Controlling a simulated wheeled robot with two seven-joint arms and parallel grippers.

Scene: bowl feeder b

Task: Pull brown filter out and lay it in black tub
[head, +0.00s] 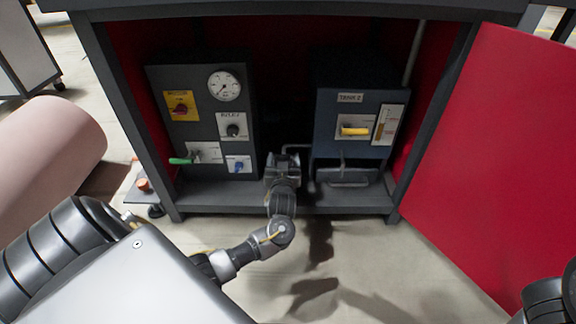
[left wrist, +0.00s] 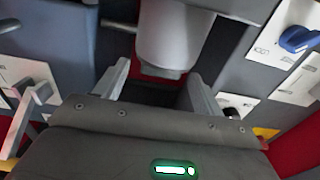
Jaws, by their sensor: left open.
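My left gripper (head: 283,168) reaches into the open cabinet, between the left grey panel and the right blue unit. In the left wrist view its two fingers (left wrist: 160,92) are spread apart, with nothing gripped. A pale grey cylinder (left wrist: 172,38) with a narrower lower end shows just beyond the fingers. It is mostly hidden behind my gripper in the head view. I see no brown filter. A dark shallow container (head: 350,178) stands at the foot of the blue unit; I cannot tell if it is the black tub. My right gripper is out of view.
The grey panel (head: 205,115) carries a gauge (head: 224,86), knobs and a green lever (head: 181,161). The blue unit (head: 352,103) has a yellow handle (head: 355,131). A red door (head: 490,150) stands open at right. A blue knob (left wrist: 297,38) is near the wrist.

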